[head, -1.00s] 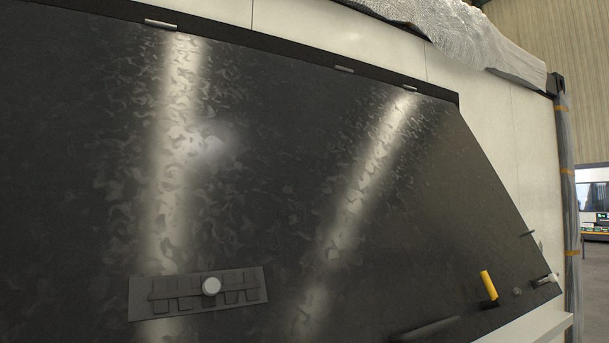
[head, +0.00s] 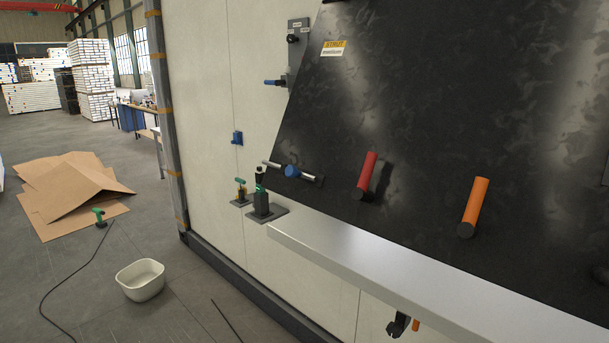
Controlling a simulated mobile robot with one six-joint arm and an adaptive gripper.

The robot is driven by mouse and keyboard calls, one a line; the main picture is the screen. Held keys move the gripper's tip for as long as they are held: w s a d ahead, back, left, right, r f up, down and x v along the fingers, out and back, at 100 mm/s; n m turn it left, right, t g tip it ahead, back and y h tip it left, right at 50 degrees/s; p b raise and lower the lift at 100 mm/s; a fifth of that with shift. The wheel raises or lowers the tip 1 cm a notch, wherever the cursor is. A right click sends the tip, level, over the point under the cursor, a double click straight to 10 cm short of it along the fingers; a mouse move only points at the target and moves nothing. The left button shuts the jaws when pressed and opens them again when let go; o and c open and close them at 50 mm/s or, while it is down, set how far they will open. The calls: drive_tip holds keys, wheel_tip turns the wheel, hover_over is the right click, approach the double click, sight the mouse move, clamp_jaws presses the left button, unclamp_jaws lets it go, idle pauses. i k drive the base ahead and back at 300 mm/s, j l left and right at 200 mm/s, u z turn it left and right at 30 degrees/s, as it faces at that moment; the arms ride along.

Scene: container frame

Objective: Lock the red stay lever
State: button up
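A red lever (head: 367,170) with a cylindrical grip is mounted on the lower left part of the big dark tilted panel (head: 430,110). Its grip points up and leans slightly right, with a dark pivot at its lower end. Whether it is locked cannot be told from this view. An orange lever (head: 476,203) of similar shape sits to its right on the same panel. My gripper is not clearly visible in this view.
A pale ledge (head: 370,275) runs below the panel. A small dark clamp-like part (head: 397,325) shows under the ledge. A white basin (head: 140,280) and cardboard (head: 70,190) lie on the floor at left.

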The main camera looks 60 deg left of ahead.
sight(360, 193)
drive_tip(key=u, duration=1.9)
